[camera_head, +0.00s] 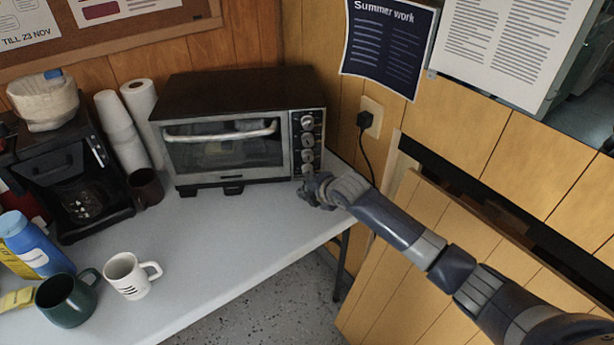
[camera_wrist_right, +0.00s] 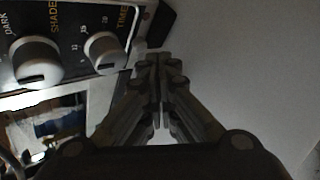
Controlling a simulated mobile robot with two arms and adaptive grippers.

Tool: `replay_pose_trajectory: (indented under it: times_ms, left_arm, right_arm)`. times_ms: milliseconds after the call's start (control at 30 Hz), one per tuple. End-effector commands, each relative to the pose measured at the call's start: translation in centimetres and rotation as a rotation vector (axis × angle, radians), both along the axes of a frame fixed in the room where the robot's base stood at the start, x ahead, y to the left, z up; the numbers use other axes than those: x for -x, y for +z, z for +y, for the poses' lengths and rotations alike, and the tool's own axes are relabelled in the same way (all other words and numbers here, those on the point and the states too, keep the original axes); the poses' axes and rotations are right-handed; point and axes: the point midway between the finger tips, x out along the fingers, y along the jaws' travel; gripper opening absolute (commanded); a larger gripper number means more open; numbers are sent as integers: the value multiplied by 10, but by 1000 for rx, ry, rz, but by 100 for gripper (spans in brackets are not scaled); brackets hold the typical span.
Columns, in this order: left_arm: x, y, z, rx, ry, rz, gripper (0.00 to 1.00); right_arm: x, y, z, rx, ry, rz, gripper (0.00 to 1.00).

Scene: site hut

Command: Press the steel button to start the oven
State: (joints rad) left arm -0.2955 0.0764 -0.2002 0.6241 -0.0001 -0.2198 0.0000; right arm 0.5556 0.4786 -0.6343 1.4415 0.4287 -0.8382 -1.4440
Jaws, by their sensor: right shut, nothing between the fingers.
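The toaster oven (camera_head: 240,88) stands on the white table with its door shut. Its control panel (camera_head: 296,125) is on the right of the front and carries a column of steel-coloured knobs. In the right wrist view I see a knob marked SHADE (camera_wrist_right: 37,60) and a smaller knob marked TIME (camera_wrist_right: 104,50). I cannot make out the steel button for certain in either view. My right gripper (camera_head: 308,188) is at the lower right corner of the panel. Its fingers (camera_wrist_right: 156,62) are shut and empty, their tips beside the panel's edge. My left gripper is not in view.
A white mug (camera_head: 128,277), green mug (camera_head: 65,300) and blue bottle (camera_head: 35,243) are nearer. The table (camera_head: 225,240) is clear before the oven. A cord hangs from the outlet (camera_head: 371,115).

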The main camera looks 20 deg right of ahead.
Motion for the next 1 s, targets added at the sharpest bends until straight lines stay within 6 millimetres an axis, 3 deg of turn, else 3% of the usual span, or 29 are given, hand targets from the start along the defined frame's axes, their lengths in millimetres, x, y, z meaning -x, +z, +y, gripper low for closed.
replay_pose_trajectory:
  times_ms: [333, 1000]
  left_arm:
    - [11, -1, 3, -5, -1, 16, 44]
    - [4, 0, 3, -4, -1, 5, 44]
  right_arm:
    - [0, 0, 0, 0, 0, 0, 0]
    - [0, 0, 0, 1, 1, 0, 0]
